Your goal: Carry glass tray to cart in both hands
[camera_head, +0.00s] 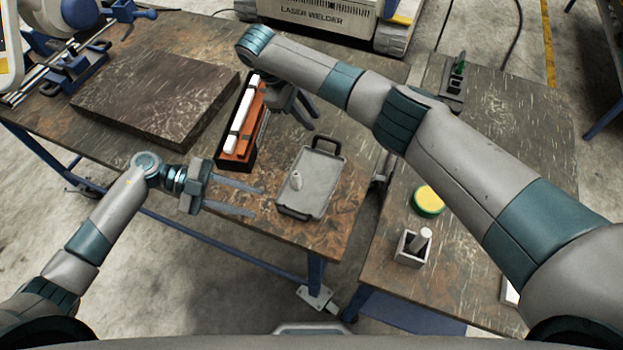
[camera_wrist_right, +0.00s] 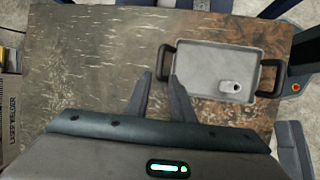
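The tray (camera_head: 318,170) is shallow, grey and rectangular, with black handles at its two ends. It lies flat near the front right of the left worktable and holds a small pale bottle-like item (camera_head: 296,181). My left gripper (camera_head: 258,201) is open and empty, just left of the tray's near end. My right gripper (camera_head: 314,114) is open and empty, above and beyond the tray's far handle (camera_head: 328,140). In the right wrist view, its fingertips (camera_wrist_right: 161,76) are close to one handle (camera_wrist_right: 162,62), apparently not around it. A second worktop (camera_head: 390,262) stands at right; I cannot tell whether it is the cart.
An orange holder with a white bar (camera_head: 242,118) sits left of the tray, beside a dark slab (camera_head: 160,88). A yellow-green round item (camera_head: 428,200) and a small box (camera_head: 411,249) stand on the right worktop. A laser welder (camera_head: 322,18) is behind.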

